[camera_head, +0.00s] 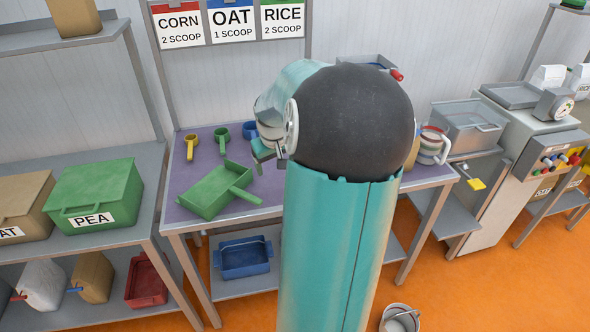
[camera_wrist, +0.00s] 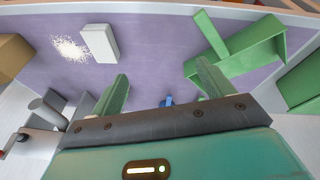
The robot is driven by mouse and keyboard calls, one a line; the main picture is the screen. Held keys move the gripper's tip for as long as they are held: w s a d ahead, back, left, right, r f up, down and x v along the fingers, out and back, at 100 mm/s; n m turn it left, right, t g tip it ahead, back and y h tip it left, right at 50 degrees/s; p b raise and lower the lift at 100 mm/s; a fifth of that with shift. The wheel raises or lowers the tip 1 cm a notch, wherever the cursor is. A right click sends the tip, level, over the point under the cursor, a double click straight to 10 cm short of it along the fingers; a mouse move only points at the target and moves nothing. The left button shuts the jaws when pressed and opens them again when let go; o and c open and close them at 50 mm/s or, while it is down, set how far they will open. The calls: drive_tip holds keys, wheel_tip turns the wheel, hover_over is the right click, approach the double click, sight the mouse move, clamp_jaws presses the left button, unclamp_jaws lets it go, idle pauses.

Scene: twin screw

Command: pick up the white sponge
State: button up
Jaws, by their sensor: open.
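The white sponge (camera_wrist: 100,42) shows in the wrist view as a pale block on the purple table top, at the upper left. It lies right beside a spill of white grains (camera_wrist: 70,48). My gripper (camera_wrist: 162,72) is open, its two green fingers apart with nothing between them. The sponge is ahead of the left finger and apart from it. In the head view my gripper (camera_head: 264,152) shows only partly over the table, and my arm hides the sponge.
A green scoop-like tray (camera_head: 213,192) lies on the purple table (camera_head: 190,160), right of my gripper in the wrist view (camera_wrist: 240,62). Yellow (camera_head: 191,143), green (camera_head: 222,135) and blue (camera_head: 249,130) scoops stand at the back. A brown box (camera_wrist: 12,55) is at the wrist view's left edge.

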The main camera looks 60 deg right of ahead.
drive_tip(key=s+d+f+m+t, duration=0.1)
drive_tip(key=s+d+f+m, duration=0.2)
drive_tip(key=s+d, duration=0.8)
drive_tip(key=w+d+f, duration=0.1)
drive_tip(key=f, duration=0.1)
drive_tip(key=w+d+f, duration=0.1)
drive_tip(key=d+f, duration=0.1)
drive_tip(key=f, duration=0.1)
drive_tip(key=w+d+f, duration=0.1)
drive_tip(key=w+f, duration=0.1)
drive_tip(key=f, duration=0.1)
drive_tip(key=shift+d, duration=0.15)
drive_tip(key=x, duration=0.5)
drive_tip(key=shift+w, duration=0.25)
drive_tip(key=shift+r, duration=0.1)
drive_tip(key=shift+f, duration=0.2)
drive_tip(key=shift+c, duration=0.4)
drive_tip(key=c, duration=1)
